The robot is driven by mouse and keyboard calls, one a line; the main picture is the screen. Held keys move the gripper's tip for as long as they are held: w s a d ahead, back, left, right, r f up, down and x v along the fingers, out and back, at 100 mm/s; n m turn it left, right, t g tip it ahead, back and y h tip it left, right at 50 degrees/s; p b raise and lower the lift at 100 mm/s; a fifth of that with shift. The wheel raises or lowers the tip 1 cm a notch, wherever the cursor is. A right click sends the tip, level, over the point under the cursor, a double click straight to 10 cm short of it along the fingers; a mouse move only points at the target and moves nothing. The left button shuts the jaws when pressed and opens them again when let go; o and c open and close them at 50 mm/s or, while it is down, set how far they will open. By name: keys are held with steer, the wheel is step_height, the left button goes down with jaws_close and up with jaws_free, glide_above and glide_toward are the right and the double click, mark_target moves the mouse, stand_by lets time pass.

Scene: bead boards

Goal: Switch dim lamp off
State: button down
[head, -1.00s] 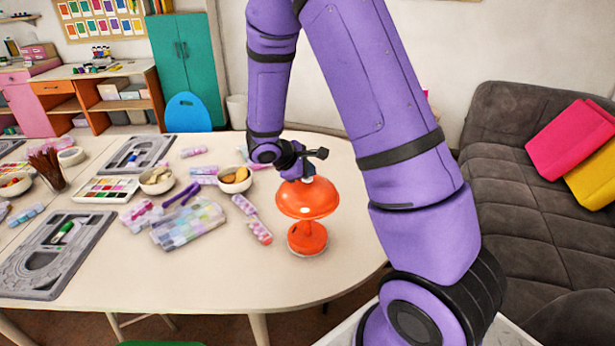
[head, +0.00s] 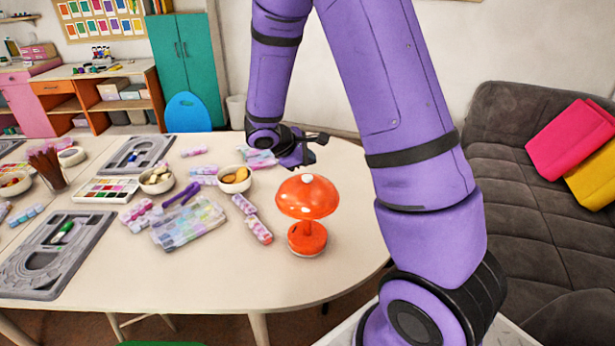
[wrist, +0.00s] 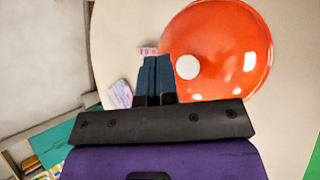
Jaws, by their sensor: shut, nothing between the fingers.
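The orange lamp (head: 307,199) stands upright near the right end of the table. It has a domed shade, a round base and a small white button (head: 307,179) on top. I cannot tell for sure whether it is lit. In the wrist view the shade (wrist: 225,45) and its white button (wrist: 187,67) show right of my fingers. My gripper (head: 320,139) is shut and empty. It is above and behind the lamp, apart from it. In the wrist view my closed fingertips (wrist: 156,61) overlap the shade's left edge.
A bowl of yellowish pieces (head: 234,179), a bead strip (head: 252,218) and a pale bead board (head: 188,222) lie left of the lamp. Grey trays (head: 85,245) are farther left. The table (head: 350,235) is clear right of the lamp. A grey sofa (head: 510,190) stands beyond.

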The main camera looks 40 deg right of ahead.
mark_target(308, 178)
steer(key=shift+r, duration=2.05)
